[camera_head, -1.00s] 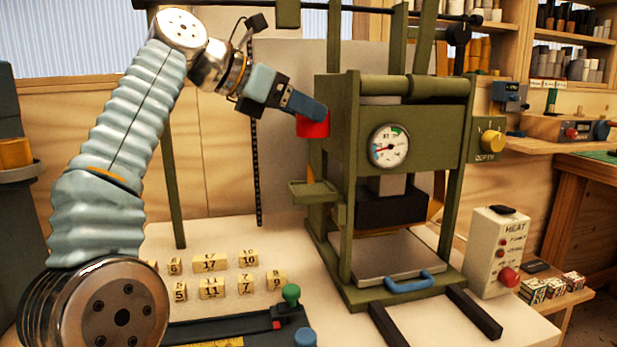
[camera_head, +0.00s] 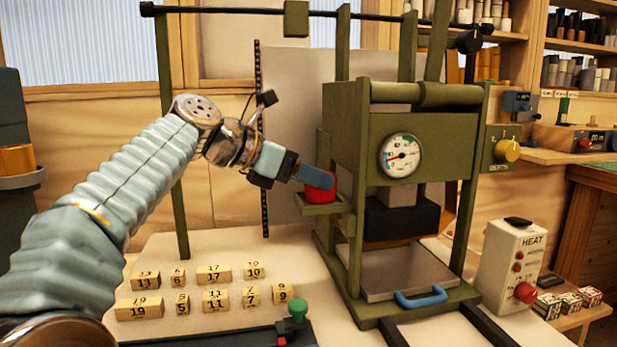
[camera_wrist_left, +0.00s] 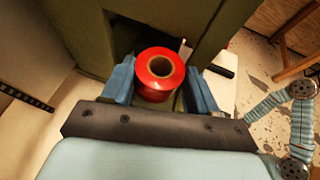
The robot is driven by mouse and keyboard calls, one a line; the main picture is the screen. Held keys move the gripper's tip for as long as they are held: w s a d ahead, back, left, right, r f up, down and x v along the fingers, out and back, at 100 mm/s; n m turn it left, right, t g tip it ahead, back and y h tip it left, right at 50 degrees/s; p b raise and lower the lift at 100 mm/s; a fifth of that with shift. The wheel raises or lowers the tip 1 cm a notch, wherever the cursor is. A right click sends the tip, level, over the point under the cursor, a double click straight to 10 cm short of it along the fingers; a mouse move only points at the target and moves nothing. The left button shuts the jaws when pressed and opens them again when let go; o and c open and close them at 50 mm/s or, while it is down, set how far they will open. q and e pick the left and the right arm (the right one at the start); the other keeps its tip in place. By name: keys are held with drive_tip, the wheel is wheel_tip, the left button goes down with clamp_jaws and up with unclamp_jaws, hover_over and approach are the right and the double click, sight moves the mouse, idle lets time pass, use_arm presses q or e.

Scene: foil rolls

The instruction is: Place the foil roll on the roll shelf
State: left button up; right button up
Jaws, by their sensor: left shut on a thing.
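The red foil roll (camera_head: 322,190) is upright at the small green roll shelf (camera_head: 308,209) on the left side of the press. My left gripper (camera_head: 316,177) is shut on the roll, reaching in from the left. The roll's lower edge is at the shelf's level; I cannot tell whether it is resting on it or just above. In the left wrist view the roll (camera_wrist_left: 153,91) sits between the two blue fingers (camera_wrist_left: 160,84), with its hollow core facing the camera. The shelf's floor is mostly hidden by the roll. My right gripper is out of view.
The green press (camera_head: 430,142) with its gauge stands right beside the shelf. Several numbered brass type blocks (camera_head: 213,274) lie on the bench at the lower left. A white heat box (camera_head: 512,262) stands at the right. The bench left of the press is partly clear.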

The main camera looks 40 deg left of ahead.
use_arm(q)
drive_tip(key=shift+f, duration=0.1)
drive_tip(key=o, duration=1.1)
drive_tip(key=shift+s+a+r, duration=0.1)
drive_tip(key=shift+s+r, duration=0.05)
drive_tip(key=shift+r, duration=0.15)
drive_tip(key=p+v, duration=0.1)
drive_tip(key=v, duration=1)
drive_tip(key=shift+s, duration=0.35)
drive_tip(key=shift+a, duration=0.1)
